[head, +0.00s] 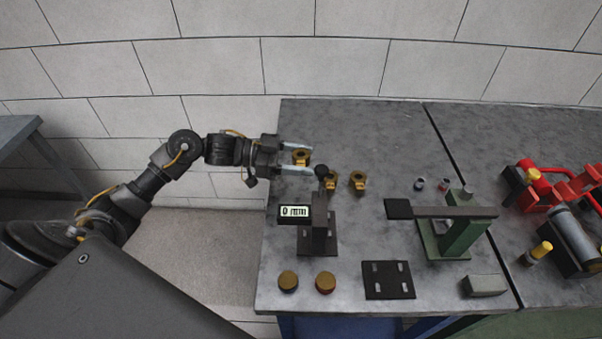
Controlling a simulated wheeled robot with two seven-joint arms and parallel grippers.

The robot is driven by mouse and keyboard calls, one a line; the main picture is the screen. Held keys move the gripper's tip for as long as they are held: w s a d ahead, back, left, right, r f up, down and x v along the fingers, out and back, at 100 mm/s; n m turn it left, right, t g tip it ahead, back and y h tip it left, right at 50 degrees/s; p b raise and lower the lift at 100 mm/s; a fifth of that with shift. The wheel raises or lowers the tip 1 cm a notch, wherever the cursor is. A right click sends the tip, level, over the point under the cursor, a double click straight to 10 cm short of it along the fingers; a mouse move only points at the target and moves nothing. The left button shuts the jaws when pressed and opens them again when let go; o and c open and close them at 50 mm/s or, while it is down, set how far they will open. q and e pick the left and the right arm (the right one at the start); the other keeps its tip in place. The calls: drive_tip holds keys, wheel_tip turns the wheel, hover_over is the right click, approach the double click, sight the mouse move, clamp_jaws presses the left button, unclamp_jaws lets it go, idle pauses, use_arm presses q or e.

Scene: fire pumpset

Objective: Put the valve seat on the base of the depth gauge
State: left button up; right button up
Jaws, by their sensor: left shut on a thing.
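My left gripper (297,157) reaches in from the left over the table's far left part, its two pale fingers pointing right. It is shut on a brass valve seat (301,156), a ring-like part held between the fingers. Two similar brass parts (358,180) are to the right, the nearer one (331,181) close to the gripper's lower finger. The depth gauge (319,231) stands nearer, with a display reading 0 mm (294,212), a black knob on top and a dark flat base (330,246). My right gripper is not in view.
Two brass discs (288,281) and a dark slotted plate (388,280) lie at the table's front. A green stand (460,235) with a flat dark arm is right of the gauge. Small rings (420,184), a grey block (484,286) and red pump parts (555,188) are further right. The table's back is clear.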

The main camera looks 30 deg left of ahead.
use_arm(q)
drive_tip(key=shift+r, duration=1.2)
